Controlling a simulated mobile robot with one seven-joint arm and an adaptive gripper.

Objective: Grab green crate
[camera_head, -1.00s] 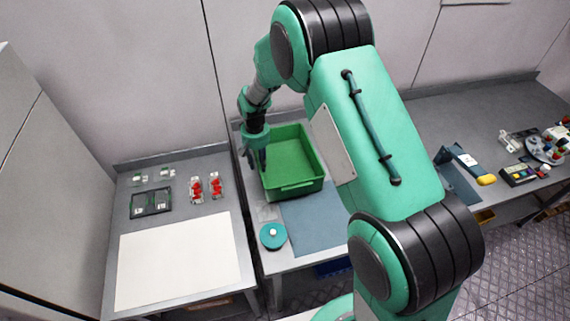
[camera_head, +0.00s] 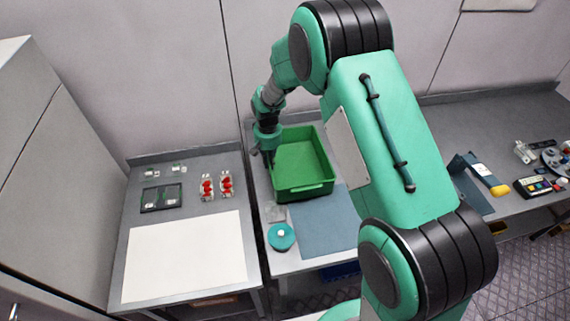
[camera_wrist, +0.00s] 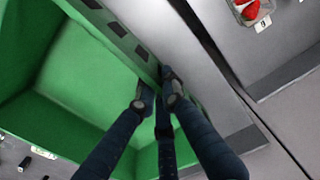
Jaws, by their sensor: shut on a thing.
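The green crate (camera_head: 322,165) is an open, empty-looking box on the middle table. My gripper (camera_head: 270,160) points down at the crate's left wall. In the wrist view the crate's green interior (camera_wrist: 90,70) fills the left side. My gripper's dark fingers (camera_wrist: 159,88) are shut on the crate wall, with one finger on the inner side and the others by the outer side. The exact contact at the fingertips is partly hidden. The crate appears level and at table height; I cannot tell if it touches the table.
A blue-grey mat (camera_head: 325,225) and a round teal object (camera_head: 281,237) lie in front of the crate. The left table holds red berry packs (camera_head: 207,187), a dark tray (camera_head: 161,198) and a white sheet (camera_head: 185,258). The back wall is close behind.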

